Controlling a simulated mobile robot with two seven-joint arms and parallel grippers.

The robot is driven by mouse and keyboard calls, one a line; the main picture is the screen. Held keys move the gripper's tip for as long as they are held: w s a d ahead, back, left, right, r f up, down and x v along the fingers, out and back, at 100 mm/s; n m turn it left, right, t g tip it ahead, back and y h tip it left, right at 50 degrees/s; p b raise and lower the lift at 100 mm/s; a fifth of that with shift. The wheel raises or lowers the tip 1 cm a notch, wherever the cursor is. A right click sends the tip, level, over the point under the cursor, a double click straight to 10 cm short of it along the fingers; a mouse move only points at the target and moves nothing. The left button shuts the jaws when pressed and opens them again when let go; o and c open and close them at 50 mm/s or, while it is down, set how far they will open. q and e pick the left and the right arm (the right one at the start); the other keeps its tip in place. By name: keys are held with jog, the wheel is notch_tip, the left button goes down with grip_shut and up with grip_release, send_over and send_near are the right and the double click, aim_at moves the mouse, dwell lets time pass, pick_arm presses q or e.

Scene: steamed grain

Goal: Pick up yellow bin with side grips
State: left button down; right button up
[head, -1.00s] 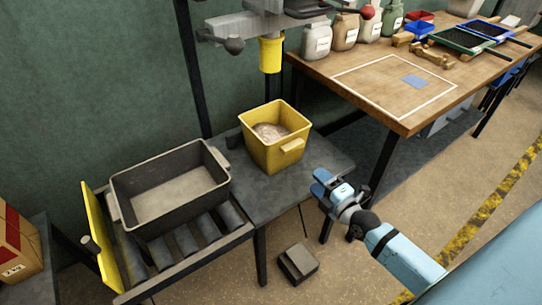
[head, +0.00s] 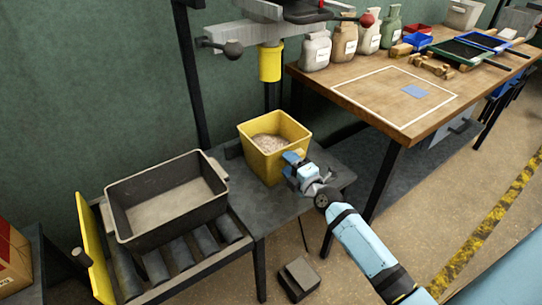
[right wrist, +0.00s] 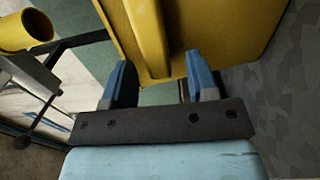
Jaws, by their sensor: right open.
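The yellow bin (head: 266,163) stands upright on a dark metal stand, with pale grain inside. My right gripper (head: 293,161) is at the bin's right front side, where the side grip was seen earlier; the gripper hides that grip in the head view. In the right wrist view the side grip (right wrist: 148,38) juts from the bin wall (right wrist: 222,28). The blue fingers of the right gripper (right wrist: 157,80) are open, one on each side of the grip's line, with the grip's near end between or just beyond the fingertips. Contact cannot be told. My left gripper is not in view.
A dark grey tub (head: 165,199) sits on rollers left of the stand (head: 232,207). A yellow spout (head: 270,62) hangs behind the bin. A wooden workbench (head: 395,95) with jars and trays is at the right. A small dark block (head: 299,279) lies on the floor.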

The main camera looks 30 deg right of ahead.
jog(key=shift+w, duration=0.3)
grip_shut()
dwell(1.1)
jog(key=shift+r, duration=0.2)
